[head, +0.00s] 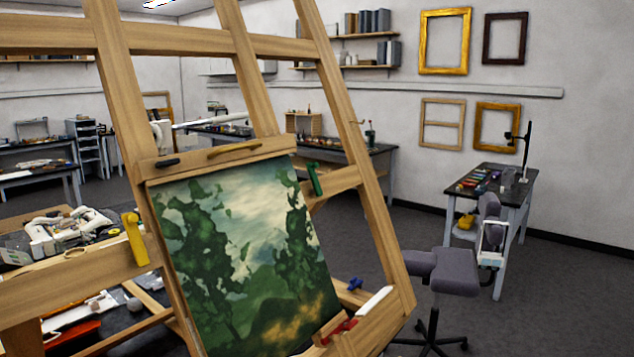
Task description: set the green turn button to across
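The green turn button (316,179) is on the easel's wooden crossbar, just right of the upper right edge of the landscape painting (255,255). Its long body runs steeply up and down, roughly along the painting's edge, not across it. A short knob sticks out at its top. A yellow turn button (136,242) stands upright at the painting's left side. A red one (338,330) and a blue one (355,285) are low at the right. I see neither of my grippers.
The wooden easel (375,215) fills the foreground. Its top rail carries a black piece (168,162) and a brass-coloured piece (233,151). A white block (374,300) sits on the lower right ledge. A grey chair (445,272) and side table (500,178) stand behind, right. Cluttered tabletops are left.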

